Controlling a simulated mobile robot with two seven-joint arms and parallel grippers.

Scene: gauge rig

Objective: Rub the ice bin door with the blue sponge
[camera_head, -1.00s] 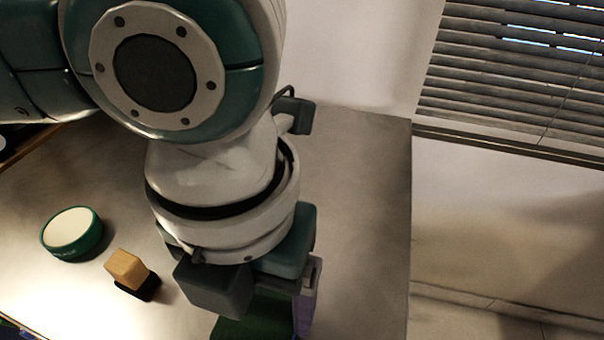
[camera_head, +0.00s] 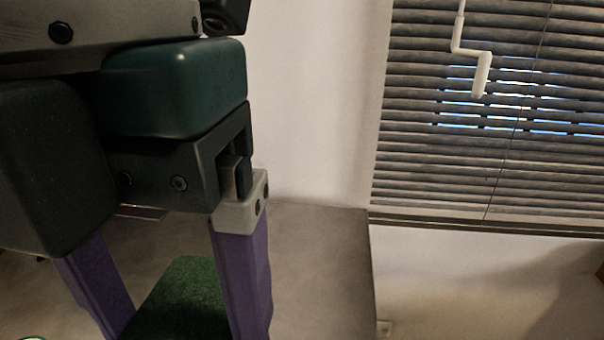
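My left gripper (camera_head: 180,300) is large and close to the camera at the left, with two purple fingers pointing down. A green, rough-topped block (camera_head: 182,298) like a sponge sits between the fingers and spans the gap; the gripper looks shut on it. Its lower part is cut off by the bottom edge, and I see no blue on it. No ice bin door is recognisable in view. My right gripper is not in view.
A grey-brown tabletop (camera_head: 320,255) lies behind and below the gripper, its right part bare. A pale wall (camera_head: 310,100) stands behind it. Window blinds (camera_head: 460,130) with a white crank handle (camera_head: 483,75) hang at the right.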

